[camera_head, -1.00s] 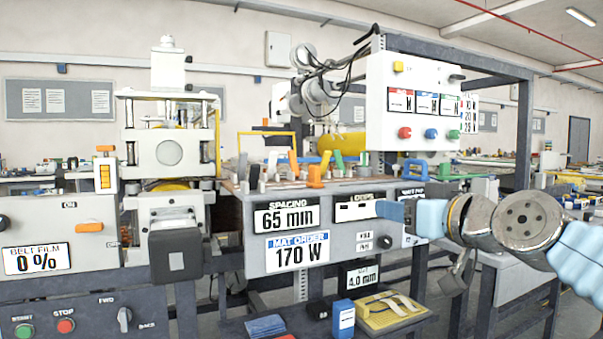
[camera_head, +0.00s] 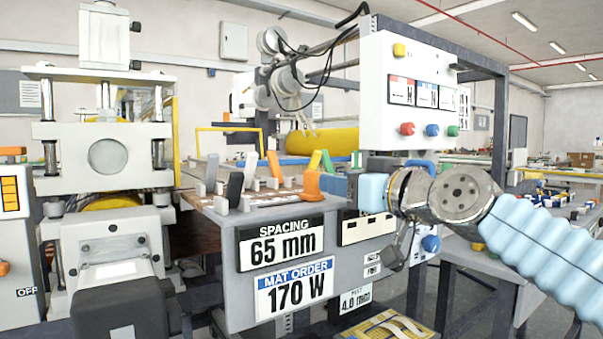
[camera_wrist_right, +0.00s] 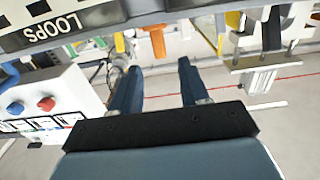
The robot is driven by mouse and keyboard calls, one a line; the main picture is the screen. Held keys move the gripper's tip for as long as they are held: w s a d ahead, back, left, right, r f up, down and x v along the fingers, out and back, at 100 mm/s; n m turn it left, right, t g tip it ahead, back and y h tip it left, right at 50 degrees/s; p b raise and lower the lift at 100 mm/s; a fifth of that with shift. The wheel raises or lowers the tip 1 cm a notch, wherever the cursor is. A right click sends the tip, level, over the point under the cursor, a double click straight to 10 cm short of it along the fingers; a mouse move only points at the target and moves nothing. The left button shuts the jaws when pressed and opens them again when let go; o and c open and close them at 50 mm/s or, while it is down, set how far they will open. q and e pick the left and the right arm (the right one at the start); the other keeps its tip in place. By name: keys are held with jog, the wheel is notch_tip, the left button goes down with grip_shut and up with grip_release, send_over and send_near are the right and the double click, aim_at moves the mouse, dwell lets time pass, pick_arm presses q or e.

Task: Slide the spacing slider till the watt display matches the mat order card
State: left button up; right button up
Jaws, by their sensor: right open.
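The mat order card (camera_head: 294,289) reads 170 W on the front of the grey machine. Above it the spacing display (camera_head: 281,244) reads 65 mm. No watt reading is legible; my right arm covers that part of the panel. Several upright levers stand on the machine top, among them a black one (camera_head: 235,188) and an orange one (camera_head: 311,186); I cannot tell which is the spacing slider. My right gripper (camera_head: 333,186) is open at the panel's top edge, right of the orange lever. In the right wrist view the open fingers (camera_wrist_right: 160,72) have nothing between them. My left gripper is out of view.
The loops display (camera_head: 367,229) is partly covered by my right arm. A white control box (camera_head: 410,90) with coloured buttons hangs above. A roller press (camera_head: 108,155) stands at left. A yellow pad (camera_head: 388,326) lies below the panel.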

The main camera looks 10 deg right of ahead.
aim_at(306, 176)
jog(key=p+x, duration=0.4)
jog(key=x, duration=0.6)
jog(key=shift+w, duration=0.15)
jog(key=shift+w+a+f, duration=0.1)
jog(key=shift+w+a, duration=0.1)
jog(key=shift+w, duration=0.2)
jog(key=shift+c, duration=0.2)
grip_shut()
